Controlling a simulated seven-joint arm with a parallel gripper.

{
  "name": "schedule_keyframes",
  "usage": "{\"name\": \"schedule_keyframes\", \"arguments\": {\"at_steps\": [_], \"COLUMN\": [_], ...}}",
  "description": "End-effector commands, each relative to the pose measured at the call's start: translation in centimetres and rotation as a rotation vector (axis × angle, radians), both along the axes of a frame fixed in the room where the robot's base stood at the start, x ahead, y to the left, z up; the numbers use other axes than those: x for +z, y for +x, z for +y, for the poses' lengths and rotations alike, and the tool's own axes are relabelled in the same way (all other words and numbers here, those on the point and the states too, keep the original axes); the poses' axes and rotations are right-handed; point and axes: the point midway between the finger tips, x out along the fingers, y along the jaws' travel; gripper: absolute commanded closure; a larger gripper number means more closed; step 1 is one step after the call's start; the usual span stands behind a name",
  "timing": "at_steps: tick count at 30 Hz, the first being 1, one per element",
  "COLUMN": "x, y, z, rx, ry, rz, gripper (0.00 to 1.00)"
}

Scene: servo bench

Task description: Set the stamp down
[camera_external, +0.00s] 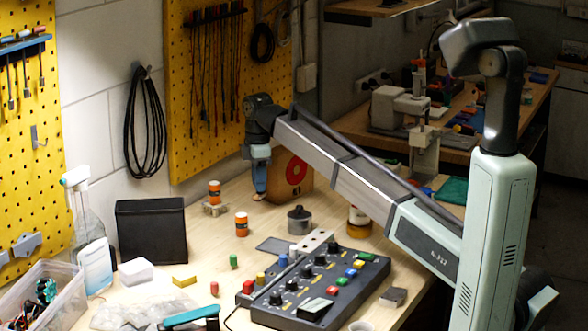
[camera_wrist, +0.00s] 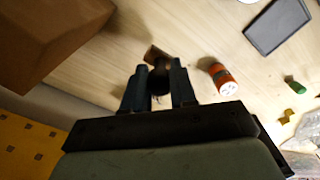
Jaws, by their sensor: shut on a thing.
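My gripper (camera_external: 259,178) is at the back of the bench, pointing down beside the cardboard box. In the wrist view its two dark fingers (camera_wrist: 160,88) are shut on the stamp. The stamp shows there as a dark rounded handle (camera_wrist: 160,75) between the fingers and a brown wooden block (camera_wrist: 155,54) past the fingertips. In the external view only a small brown part of the stamp (camera_external: 259,196) shows below the fingers. I cannot tell whether its base touches the bench top. A dark flat pad (camera_external: 273,245) lies mid-bench, away from the stamp; it also shows in the wrist view (camera_wrist: 277,26).
A cardboard box (camera_external: 288,176) with a red ring stands close to the gripper. One orange can (camera_external: 214,187) stands on a small block, another (camera_external: 241,225) nearer. A grey metal pot (camera_external: 300,219) and a knobbed control box (camera_external: 318,286) stand in front.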

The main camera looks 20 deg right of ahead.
Motion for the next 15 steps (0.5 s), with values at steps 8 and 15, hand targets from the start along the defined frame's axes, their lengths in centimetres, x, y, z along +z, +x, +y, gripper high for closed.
{"name": "schedule_keyframes", "arguments": {"at_steps": [8, 15], "x": [-2.3, -4.9], "y": [-0.1, 0.0], "z": [0.0, 0.0], "rx": [-0.001, -0.001], "ry": [0.000, 0.000], "rz": [0.001, 0.000], "gripper": [1.00, 1.00]}}
